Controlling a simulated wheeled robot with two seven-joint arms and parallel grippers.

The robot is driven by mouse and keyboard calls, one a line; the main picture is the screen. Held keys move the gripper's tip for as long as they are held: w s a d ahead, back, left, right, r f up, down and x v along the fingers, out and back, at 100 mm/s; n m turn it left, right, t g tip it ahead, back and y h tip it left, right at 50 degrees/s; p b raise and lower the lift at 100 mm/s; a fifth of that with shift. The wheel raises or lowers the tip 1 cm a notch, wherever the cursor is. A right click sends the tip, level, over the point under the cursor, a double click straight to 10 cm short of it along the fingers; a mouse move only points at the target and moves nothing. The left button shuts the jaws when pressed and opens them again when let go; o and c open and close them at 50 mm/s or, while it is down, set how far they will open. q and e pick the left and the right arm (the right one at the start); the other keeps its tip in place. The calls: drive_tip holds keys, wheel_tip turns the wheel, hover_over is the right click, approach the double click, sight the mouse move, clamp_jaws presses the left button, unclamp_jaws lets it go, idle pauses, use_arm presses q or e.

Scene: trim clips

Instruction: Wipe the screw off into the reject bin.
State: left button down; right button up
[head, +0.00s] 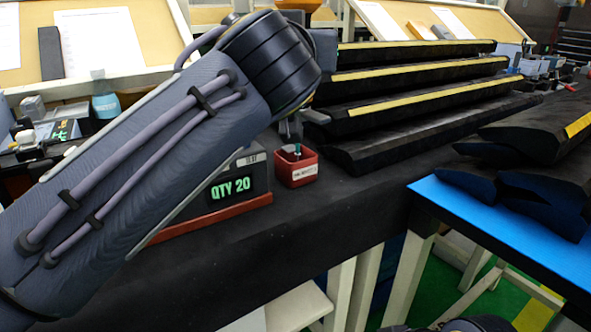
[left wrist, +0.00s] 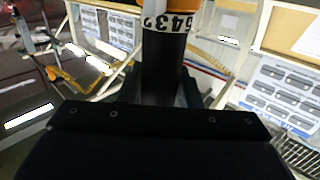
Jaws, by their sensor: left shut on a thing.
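The small red bin (head: 296,168) stands on the dark bench in the head view, with a pale label on its front and small items inside, one green-tipped. I take it for the reject bin. My left arm reaches across from the left, and my left gripper (head: 291,127) is just above the bin, largely hidden behind the wrist. In the left wrist view the gripper (left wrist: 162,98) is shut on a dark cylindrical tool (left wrist: 164,65) with a white band of black digits and orange beyond it. The tool's tip and any screw on it are hidden. My right gripper does not show.
A counter display (head: 231,188) reading QTY 20 stands left of the bin, partly behind my arm. Long black trim pieces with yellow strips (head: 420,98) are stacked behind it to the right. A blue-topped table (head: 450,205) with dark parts is at right.

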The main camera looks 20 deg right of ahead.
use_arm(q)
drive_tip(key=shift+r+p, duration=3.1)
drive_tip(key=shift+r, duration=0.35)
